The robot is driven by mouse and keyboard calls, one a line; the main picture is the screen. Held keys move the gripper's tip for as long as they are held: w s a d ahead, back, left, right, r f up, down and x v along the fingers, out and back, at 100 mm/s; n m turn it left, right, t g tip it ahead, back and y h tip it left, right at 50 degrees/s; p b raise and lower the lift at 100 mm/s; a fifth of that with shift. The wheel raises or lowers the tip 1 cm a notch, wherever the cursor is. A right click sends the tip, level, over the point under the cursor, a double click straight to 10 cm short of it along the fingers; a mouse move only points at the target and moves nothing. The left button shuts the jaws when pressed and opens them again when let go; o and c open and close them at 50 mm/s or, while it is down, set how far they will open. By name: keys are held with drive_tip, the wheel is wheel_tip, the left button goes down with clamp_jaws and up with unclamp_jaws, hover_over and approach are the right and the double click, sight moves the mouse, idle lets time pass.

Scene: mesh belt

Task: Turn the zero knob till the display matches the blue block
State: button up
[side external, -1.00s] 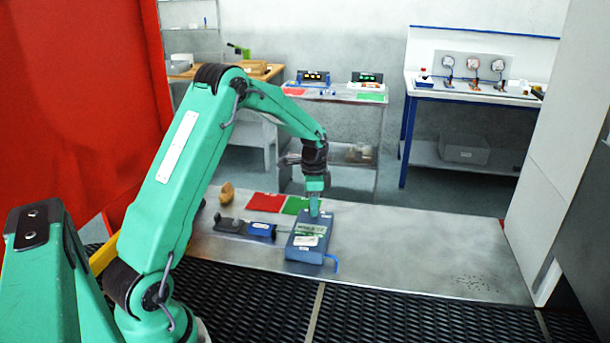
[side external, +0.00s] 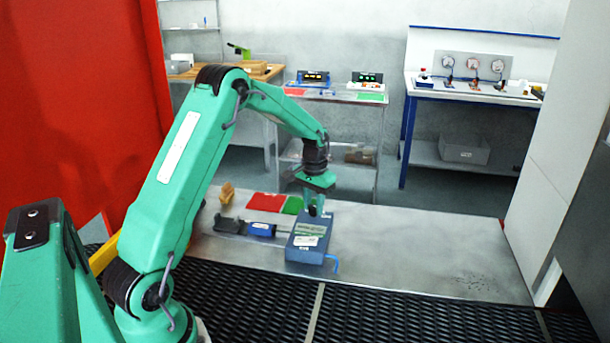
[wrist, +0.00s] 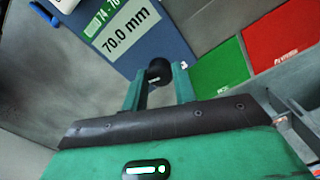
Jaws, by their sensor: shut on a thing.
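The blue gauge box (side external: 300,252) stands on the metal worktop, and its top also shows in the wrist view (wrist: 165,30). Its display (wrist: 132,28) reads 70.0 mm, tilted in the picture. A green label (wrist: 105,20) beside it is only partly legible. The black zero knob (wrist: 158,71) sits at the box's edge. My gripper (wrist: 159,80) is shut on the knob, one finger on each side; it also shows over the far side of the box (side external: 316,203). The blue block (side external: 262,229) lies left of the box by a dark grey fixture (side external: 230,225); its marking is unreadable here.
A red mat (side external: 267,202) and a green mat (side external: 293,205) lie behind the block. A small tan piece (side external: 227,192) is further left. The worktop (side external: 420,245) is bare on the right. Black mesh belt (side external: 390,322) runs along the front.

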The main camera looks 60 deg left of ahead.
sight(314, 206)
drive_tip(key=shift+d+n, duration=0.15)
drive_tip(key=shift+n, duration=0.45)
drive_tip(key=o, duration=1)
drive_tip(key=shift+c, duration=0.2)
drive_tip(key=shift+r, duration=3.85)
drive_tip(key=shift+r, duration=0.1)
